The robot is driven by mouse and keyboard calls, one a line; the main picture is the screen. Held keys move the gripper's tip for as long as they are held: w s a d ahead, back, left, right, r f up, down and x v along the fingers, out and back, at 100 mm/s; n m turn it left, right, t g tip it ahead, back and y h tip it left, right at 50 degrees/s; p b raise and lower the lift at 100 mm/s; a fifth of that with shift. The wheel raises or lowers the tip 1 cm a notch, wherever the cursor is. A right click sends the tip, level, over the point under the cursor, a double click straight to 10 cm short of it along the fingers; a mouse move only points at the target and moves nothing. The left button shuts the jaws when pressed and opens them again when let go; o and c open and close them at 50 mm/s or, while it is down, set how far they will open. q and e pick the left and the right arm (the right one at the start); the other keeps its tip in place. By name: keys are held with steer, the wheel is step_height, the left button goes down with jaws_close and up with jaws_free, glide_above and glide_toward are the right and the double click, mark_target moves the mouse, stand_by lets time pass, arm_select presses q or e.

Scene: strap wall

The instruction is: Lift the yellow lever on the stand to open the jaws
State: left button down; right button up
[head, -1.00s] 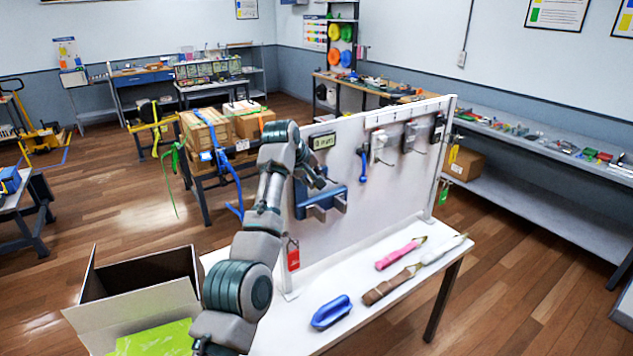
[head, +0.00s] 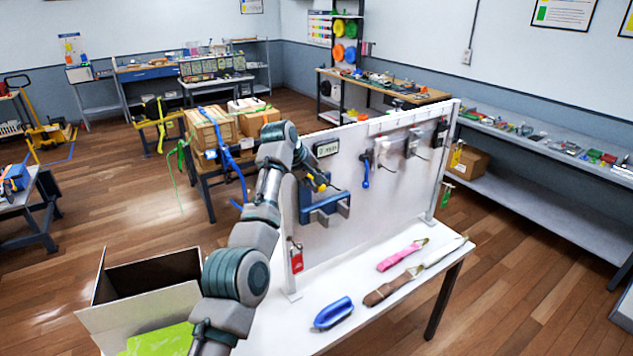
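The blue stand (head: 322,212) with its grey jaws is fixed to the left part of the white panel. A small yellow piece, apparently the tip of the yellow lever (head: 319,185), shows just above the stand. The rest of the lever is hidden. My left gripper (head: 311,176) is at this yellow tip, in front of the panel. Its dark fingers are small and partly covered by my wrist, so I cannot tell whether they are open or touch the lever. My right gripper is not in view.
A display box (head: 327,148) and a blue-handled tool (head: 366,168) are on the panel. A blue handle (head: 332,312), a pink strap (head: 402,254) and a brown strap (head: 392,287) lie on the white table (head: 345,275). An open carton (head: 140,300) stands at the left.

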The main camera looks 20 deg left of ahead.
arm_select(q)
steer(key=shift+r, duration=0.15)
steer(key=c, duration=1.2)
jaws_free()
steer(key=shift+o, duration=1.3)
steer(key=shift+w+a, duration=0.1)
steer(key=shift+w, duration=0.05)
steer(key=shift+w+f, duration=0.1)
steer(key=shift+f, duration=0.1)
steer(key=v, duration=1.2)
steer(key=shift+w+a, duration=0.1)
steer(key=shift+w, duration=0.05)
